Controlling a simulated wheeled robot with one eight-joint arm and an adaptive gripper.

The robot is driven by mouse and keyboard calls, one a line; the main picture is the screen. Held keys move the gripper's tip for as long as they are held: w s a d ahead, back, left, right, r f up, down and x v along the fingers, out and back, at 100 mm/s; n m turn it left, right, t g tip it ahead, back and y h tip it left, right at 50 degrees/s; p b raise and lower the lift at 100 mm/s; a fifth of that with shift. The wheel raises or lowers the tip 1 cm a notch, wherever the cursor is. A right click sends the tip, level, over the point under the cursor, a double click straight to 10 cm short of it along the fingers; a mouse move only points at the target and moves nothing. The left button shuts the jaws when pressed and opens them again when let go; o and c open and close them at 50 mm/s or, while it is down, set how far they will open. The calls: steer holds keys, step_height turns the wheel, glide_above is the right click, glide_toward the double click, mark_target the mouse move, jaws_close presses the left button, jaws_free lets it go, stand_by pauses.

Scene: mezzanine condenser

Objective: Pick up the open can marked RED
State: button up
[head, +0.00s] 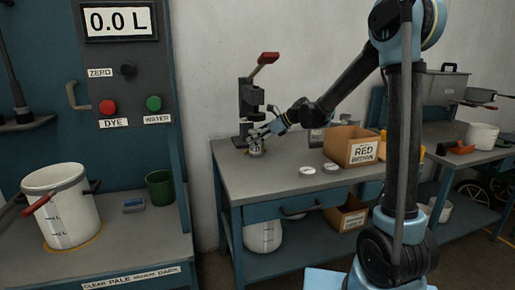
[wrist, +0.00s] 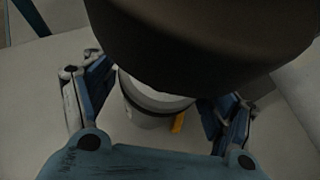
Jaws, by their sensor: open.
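A small grey, pale-topped can (head: 256,148) stands on the workbench below a dark upright press-like device (head: 250,105). My gripper (head: 259,134) is at the can, with the arm reaching in from the right. In the wrist view my gripper (wrist: 155,108) is open, with one blue finger on each side of the can (wrist: 148,118). I cannot tell whether the fingers touch it. A large dark round shape (wrist: 200,40) covers the upper part of that view and hides part of the can's top. No RED marking is readable on the can.
A cardboard box (head: 352,148) labelled RED and a second word stands right of the can. Two pale discs (head: 307,170) lie on the workbench (head: 270,185) before it. The press has a red-handled lever (head: 265,60). A dye and water station (head: 125,60) stands left.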

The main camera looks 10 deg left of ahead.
steer(key=c, duration=1.8)
jaws_close()
